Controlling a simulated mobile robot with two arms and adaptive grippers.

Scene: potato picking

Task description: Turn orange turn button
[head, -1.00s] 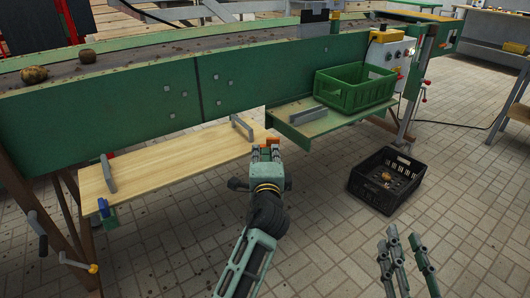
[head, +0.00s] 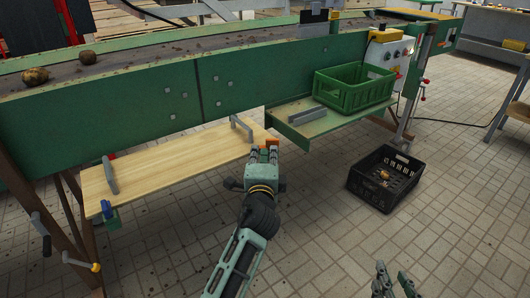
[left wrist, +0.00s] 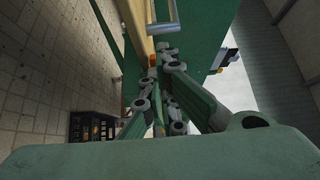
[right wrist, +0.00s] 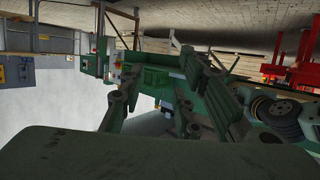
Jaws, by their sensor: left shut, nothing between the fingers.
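The orange turn button (head: 272,142) is a small orange block at the right end of the light wooden board. My left gripper (head: 263,154) is shut and empty, with its fingertips right at the button, partly covering it; I cannot tell whether they touch. In the left wrist view the orange button (left wrist: 152,60) shows just beyond the closed fingertips (left wrist: 160,82). My right gripper (head: 393,278) is at the bottom edge of the head view, far from the button. Its fingers stand apart and empty in the right wrist view (right wrist: 160,70).
The wooden board (head: 160,174) with grey handles lies along the green conveyor side (head: 130,105). A green crate (head: 350,97) stands on a green-edged shelf (head: 318,127). A black crate (head: 362,192) sits on the tiled floor. A control box (head: 393,55) is at the back right.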

